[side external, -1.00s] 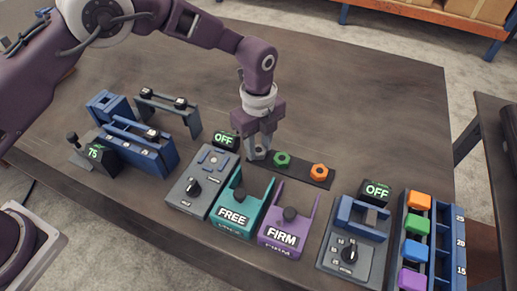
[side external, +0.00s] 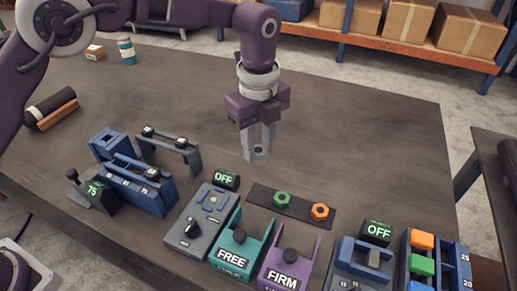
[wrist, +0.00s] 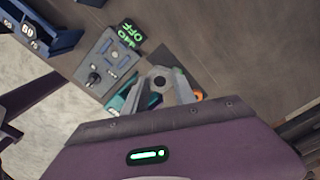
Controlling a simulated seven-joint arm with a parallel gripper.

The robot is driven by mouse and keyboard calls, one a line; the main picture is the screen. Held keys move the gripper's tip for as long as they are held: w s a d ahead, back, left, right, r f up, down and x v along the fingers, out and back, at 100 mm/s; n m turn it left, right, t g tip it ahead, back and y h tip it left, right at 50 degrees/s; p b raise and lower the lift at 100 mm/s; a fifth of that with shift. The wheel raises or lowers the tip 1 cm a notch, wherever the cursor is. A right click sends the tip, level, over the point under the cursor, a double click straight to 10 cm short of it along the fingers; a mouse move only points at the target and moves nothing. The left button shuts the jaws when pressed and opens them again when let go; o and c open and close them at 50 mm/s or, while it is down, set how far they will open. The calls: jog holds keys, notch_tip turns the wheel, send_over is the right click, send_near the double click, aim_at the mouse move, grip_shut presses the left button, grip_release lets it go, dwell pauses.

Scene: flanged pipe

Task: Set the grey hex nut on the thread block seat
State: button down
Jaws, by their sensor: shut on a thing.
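My gripper (side external: 258,148) is shut on the grey hex nut (side external: 259,154), holding it in the air above the table. In the wrist view the nut (wrist: 160,79) shows its round hole between the fingertips. Below it, the dark strip (side external: 263,194) carries a green nut (side external: 282,198) and an orange nut (side external: 320,211); its left end is bare. No part is clearly marked as the thread block seat. I cannot tell which fixture it is.
A grey knob box (side external: 190,229) with an OFF display (side external: 226,178) stands front left of the strip. The teal FREE bracket (side external: 231,253) and purple FIRM bracket (side external: 283,279) stand in front. Blue racks (side external: 140,187) stand left.

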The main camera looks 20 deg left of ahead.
jog(key=shift+s+a+f, duration=0.1)
jog(key=shift+a+f, duration=0.15)
send_over(214, 200)
notch_tip(214, 200, down, 7)
dwell(0.8)
jog(key=shift+f, duration=1.2)
jog(key=shift+f, duration=0.45)
